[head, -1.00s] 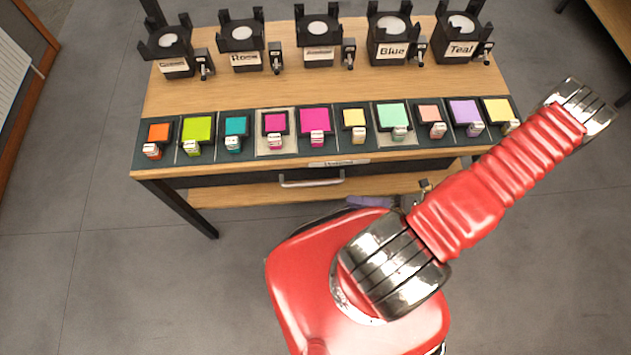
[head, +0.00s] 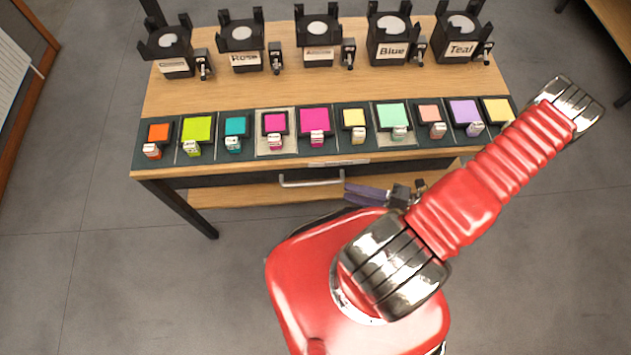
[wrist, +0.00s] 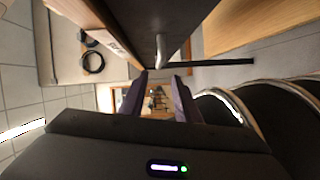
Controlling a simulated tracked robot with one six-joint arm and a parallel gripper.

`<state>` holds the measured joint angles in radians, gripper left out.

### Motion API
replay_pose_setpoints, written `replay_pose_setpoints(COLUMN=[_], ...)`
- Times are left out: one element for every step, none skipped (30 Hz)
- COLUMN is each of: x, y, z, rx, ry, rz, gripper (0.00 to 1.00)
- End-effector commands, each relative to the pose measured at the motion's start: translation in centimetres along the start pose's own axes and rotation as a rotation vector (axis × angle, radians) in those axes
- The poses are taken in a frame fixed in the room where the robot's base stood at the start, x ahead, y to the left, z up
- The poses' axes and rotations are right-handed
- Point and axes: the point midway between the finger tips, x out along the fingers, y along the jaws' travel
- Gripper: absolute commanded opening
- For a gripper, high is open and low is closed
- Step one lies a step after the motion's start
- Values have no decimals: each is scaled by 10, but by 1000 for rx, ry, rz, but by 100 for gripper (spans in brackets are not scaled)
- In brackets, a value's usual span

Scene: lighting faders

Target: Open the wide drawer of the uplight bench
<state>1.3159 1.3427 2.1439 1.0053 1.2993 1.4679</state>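The uplight bench (head: 215,95) has a wooden top. Its wide drawer (head: 235,181) shows in the head view as a dark front under the near edge, with a silver bar handle (head: 311,183); it looks shut. My gripper (head: 347,193) has purple fingers and is just right of the handle, pointing left towards it. In the wrist view my gripper (wrist: 161,80) is open, with a clear gap between its fingers and nothing in it. The handle (wrist: 160,50) appears just beyond the fingertips there, apparently apart from them. Part of the drawer front is hidden behind my arm.
A row of faders with coloured squares (head: 316,119) lines the bench's near edge. Several black lamp units (head: 318,40) stand behind. A lower wooden shelf (head: 235,196) and a dark leg (head: 190,210) are below. Floor to the left is clear.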

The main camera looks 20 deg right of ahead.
Motion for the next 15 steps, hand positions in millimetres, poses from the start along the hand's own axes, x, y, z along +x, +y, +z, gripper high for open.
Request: replay_pose_setpoints(x=[6, 10, 14, 17, 20, 25, 28, 31, 35, 38, 41, 45, 48, 51, 55], y=[0, 0, 0, 0, 0, 0, 0, 0, 0, 0, 0, 0, 0, 0, 0], z=[-1, -1, -2, -2, -1, -1, -1, -1, -1, -1, -1, -1, -1, -1, -1], rx=[2, 3, 3, 3, 2, 2, 2, 2, 1, 1, 1, 2, 2, 2, 1], ry=[4, 4, 5, 4, 4, 4, 4, 4, 4, 4, 4, 4, 4, 4, 4], rz=[0, 0, 0, 0, 0, 0, 0, 0, -1, -1, -1, -1, -1, -1, -1], gripper=[29, 29, 29, 29, 29, 29, 29, 29, 29, 29, 29, 29, 29, 29, 29])
